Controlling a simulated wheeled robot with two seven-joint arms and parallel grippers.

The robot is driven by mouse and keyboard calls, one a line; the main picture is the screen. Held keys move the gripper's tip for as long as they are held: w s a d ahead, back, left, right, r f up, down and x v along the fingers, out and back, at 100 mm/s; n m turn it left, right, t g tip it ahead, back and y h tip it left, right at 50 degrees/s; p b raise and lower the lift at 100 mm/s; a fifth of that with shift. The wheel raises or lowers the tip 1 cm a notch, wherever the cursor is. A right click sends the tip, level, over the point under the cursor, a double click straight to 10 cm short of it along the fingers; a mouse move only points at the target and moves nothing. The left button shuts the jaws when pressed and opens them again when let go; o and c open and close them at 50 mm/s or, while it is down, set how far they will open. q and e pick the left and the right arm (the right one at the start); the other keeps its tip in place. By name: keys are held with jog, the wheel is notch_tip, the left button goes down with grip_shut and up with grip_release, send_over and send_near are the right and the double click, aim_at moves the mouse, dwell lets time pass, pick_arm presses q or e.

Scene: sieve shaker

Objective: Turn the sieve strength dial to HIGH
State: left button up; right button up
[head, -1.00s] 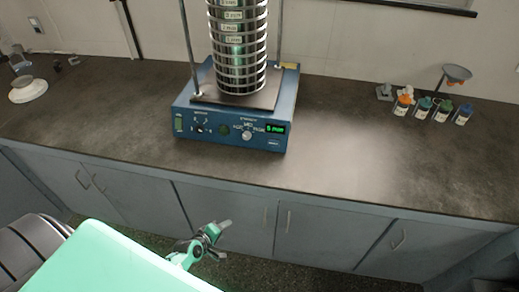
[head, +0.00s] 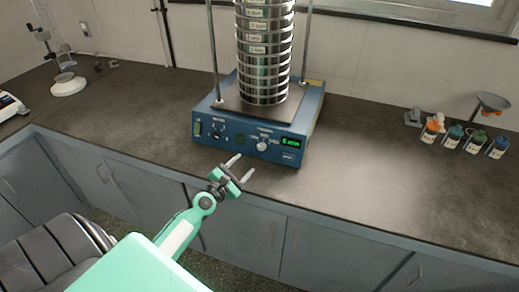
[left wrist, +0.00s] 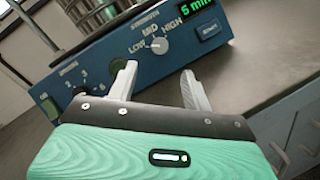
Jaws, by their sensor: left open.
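The blue sieve shaker base (head: 207,133) stands on the dark counter with a tall stack of metal sieves (head: 265,50) on top. Its strength dial (head: 262,145) is a pale knob on the front panel; it also shows in the left wrist view (left wrist: 159,46), with LOW, MID and HIGH printed around it. I cannot tell surely which mark it points at. My left gripper (head: 241,167) is open and empty in front of the panel, apart from the dial. In the left wrist view its fingers (left wrist: 158,72) show below the dial. My right gripper is not in view.
A second knob (head: 218,134) is on the panel's left, and a green lit display (head: 291,142) is right of the dial. Several small bottles (head: 453,136) stand on the counter at right. The counter (head: 370,165) between is clear.

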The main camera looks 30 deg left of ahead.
aim_at(260, 148)
pick_arm(q)
jog(key=w, duration=1)
jog(key=shift+w, duration=0.35)
jog(key=c, duration=1)
